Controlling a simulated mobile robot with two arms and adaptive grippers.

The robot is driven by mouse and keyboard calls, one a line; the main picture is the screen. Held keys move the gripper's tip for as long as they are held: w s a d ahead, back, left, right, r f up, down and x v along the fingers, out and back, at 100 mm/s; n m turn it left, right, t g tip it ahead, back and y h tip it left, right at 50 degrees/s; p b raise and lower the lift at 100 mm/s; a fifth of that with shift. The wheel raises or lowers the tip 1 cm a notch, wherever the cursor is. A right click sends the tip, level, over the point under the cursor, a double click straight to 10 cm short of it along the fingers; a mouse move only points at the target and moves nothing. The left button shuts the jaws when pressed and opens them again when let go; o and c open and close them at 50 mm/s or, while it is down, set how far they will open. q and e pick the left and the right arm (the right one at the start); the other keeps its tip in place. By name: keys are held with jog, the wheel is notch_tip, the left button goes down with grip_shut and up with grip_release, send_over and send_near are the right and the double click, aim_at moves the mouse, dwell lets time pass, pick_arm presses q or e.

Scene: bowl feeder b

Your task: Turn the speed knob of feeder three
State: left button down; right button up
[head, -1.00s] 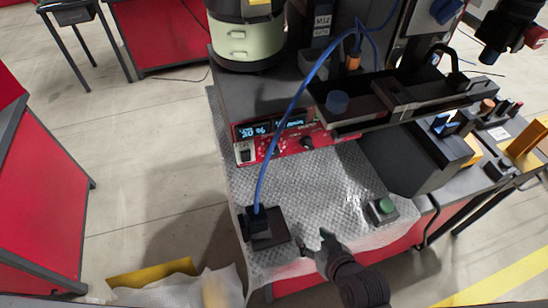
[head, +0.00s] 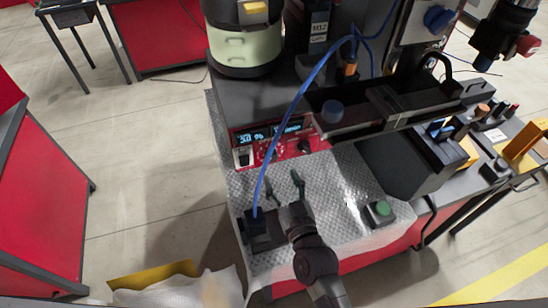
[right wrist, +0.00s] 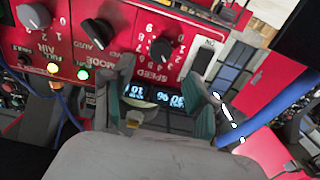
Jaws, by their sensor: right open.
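The speed knob (right wrist: 160,49) is a round black knob on the red control panel, which appears upside down in the right wrist view. The word SPEED and a number scale surround it. In the head view the red panel (head: 317,138) is on the front of the bowl feeder base, partly crossed by a blue cable. My right gripper (head: 284,189) is open and empty above the metal plate, in front of the panel and apart from it. In the right wrist view its fingers (right wrist: 165,105) frame the lit display, below the knob. My left gripper is not in view.
The blue cable (head: 272,150) runs down to a black block (head: 262,240) left of my right gripper. A green button box (head: 379,212) stands right.

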aim_at(273, 158)
jog(key=x, duration=0.6)
jog(key=shift+w+p, duration=0.25)
jog(key=shift+p, duration=0.15)
grip_shut()
jog(key=shift+m, duration=0.3)
jog(key=shift+m, duration=2.6)
